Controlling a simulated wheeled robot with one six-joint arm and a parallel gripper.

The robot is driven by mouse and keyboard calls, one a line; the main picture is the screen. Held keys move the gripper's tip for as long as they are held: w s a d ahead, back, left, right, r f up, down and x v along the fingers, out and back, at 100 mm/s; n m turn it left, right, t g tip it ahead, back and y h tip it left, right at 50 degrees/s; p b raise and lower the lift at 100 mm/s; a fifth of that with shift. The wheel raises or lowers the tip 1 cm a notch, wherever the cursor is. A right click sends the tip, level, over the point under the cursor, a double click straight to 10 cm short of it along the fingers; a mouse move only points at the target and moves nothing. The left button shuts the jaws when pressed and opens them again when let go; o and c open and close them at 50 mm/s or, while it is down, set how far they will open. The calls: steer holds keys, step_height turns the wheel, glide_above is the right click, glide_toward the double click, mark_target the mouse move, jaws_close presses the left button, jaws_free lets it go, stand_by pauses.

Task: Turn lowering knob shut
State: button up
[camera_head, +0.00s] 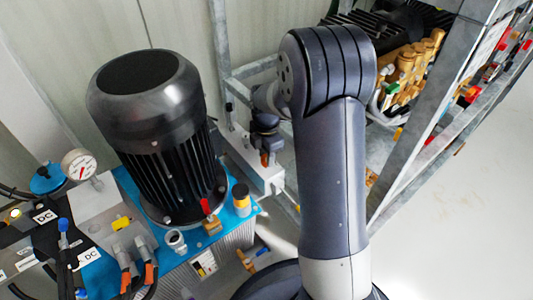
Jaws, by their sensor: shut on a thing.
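My arm rises through the middle of the head view and bends at the elbow. Its far end comes down behind the elbow, left of the upper arm. My gripper (265,150) looks small and dark there, above a pale grey box, and it is shut. A small orange-brown part (264,159) shows at its tip. I cannot tell whether this part is the lowering knob, and the contact itself is too small to make out.
A large black motor (155,135) stands left of my gripper on a blue-topped unit. A pressure gauge (80,164), a red-handled valve (210,217) and orange connectors (128,280) surround it. A grey metal frame (415,125) with brass fittings stands right. Pale floor (475,220) is clear at lower right.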

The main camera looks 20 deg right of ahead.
steer(key=m+p, duration=0.2)
steer(key=shift+r+m, duration=0.2)
steer(key=shift+m, duration=0.1)
steer(key=m+p, duration=0.2)
steer(key=m, duration=0.1)
steer(key=shift+m, duration=0.3)
steer(key=m+p, duration=0.1)
steer(key=m, duration=0.2)
steer(key=shift+f+m, duration=0.1)
steer(key=shift+m, duration=0.3)
steer(key=m+p, duration=0.1)
steer(key=m, duration=0.2)
steer(key=shift+m+p, duration=0.3)
steer(key=shift+p, duration=0.05)
steer(key=m+p, duration=0.1)
steer(key=m, duration=0.6)
steer(key=shift+p, duration=0.35)
steer(key=m, duration=0.3)
steer(key=shift+a+m, duration=0.1)
steer(key=shift+m, duration=0.2)
steer(key=shift+f+m+p, duration=0.1)
steer(key=shift+m+p, duration=0.35)
steer(key=shift+m, duration=1.35)
